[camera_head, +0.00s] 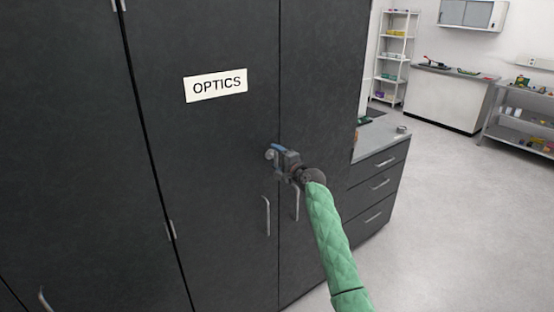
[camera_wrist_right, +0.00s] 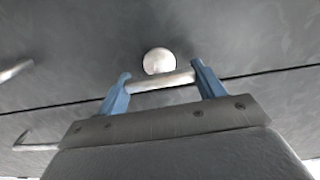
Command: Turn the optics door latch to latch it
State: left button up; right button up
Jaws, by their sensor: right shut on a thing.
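The optics door (camera_head: 210,150) is a tall dark cabinet door with a white OPTICS label (camera_head: 215,85). It looks closed, flush with the door on its right. The latch (camera_head: 270,154) is at its right edge by the seam, mostly hidden by my gripper in the head view. In the right wrist view the latch shows as a round metal boss with a short bar (camera_wrist_right: 160,81). My right gripper (camera_head: 279,151) has blue fingers, one at each end of the bar, and is shut on it. My left gripper is not in view.
Vertical door handles (camera_head: 266,216) hang below the latch on both sides of the seam. A grey drawer unit (camera_head: 376,185) stands to the right of the cabinet. Open pale floor (camera_head: 450,220) lies to the right, with a bench and shelves far back.

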jog(key=o, duration=1)
jog(key=shift+d, duration=0.1)
jog(key=shift+s+d+f, duration=0.1)
jog(key=shift+s, duration=0.05)
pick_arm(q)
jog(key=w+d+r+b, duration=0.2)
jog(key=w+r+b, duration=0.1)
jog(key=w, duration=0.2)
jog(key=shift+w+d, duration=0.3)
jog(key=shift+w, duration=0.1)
pick_arm(e)
jog(key=shift+v, duration=3.7)
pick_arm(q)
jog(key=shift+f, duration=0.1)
